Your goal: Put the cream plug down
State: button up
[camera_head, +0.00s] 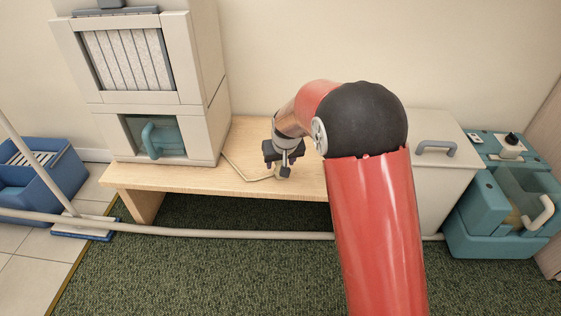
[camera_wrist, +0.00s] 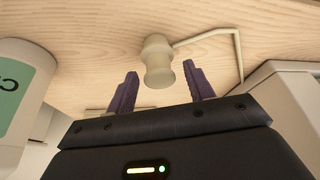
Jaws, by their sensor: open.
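The cream plug (camera_wrist: 157,62) shows in the wrist view against the pale wooden bench top (camera_wrist: 85,30). It has a rounded, stepped body, and a cream cord (camera_wrist: 207,36) runs beside it. My gripper (camera_wrist: 160,70) is open, with its two dark purple fingers on either side of the plug and visible gaps between. The plug appears to rest on the wood. In the head view my gripper (camera_head: 283,158) is low over the bench (camera_head: 250,135), and the plug is mostly hidden there.
A cream cabinet-like machine (camera_head: 150,85) stands on the bench's left; a thin cord (camera_head: 238,170) lies beside it. A cream box with a grey handle (camera_head: 433,180) and a teal machine (camera_head: 500,215) stand right. A white container with a green label (camera_wrist: 22,85) shows in the wrist view.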

jog(key=p+v, duration=0.1)
jog(key=v, duration=1)
jog(key=shift+s+r+p, duration=0.2)
jog(key=shift+r+p, duration=0.05)
jog(key=shift+p, duration=0.15)
jog(key=shift+d, duration=0.1)
jog(key=o, duration=0.6)
jog(key=s+d+r+m+p, duration=0.2)
jog(key=s+d+r+p, duration=0.3)
jog(key=s+d+r, duration=0.7)
jog(key=shift+m+t+h, duration=0.6)
jog(key=shift+t, duration=0.1)
jog(key=s+d+r+p, duration=0.1)
jog(key=s+r, duration=0.1)
jog(key=s, duration=0.3)
jog(key=s+d+r+p, duration=0.2)
jog(key=s, duration=0.4)
jog(key=s+d+r+p, duration=0.1)
jog(key=s+r, duration=0.1)
jog(key=s, duration=0.4)
jog(key=shift+s+d+r, duration=0.1)
jog(key=shift+s+d, duration=0.15)
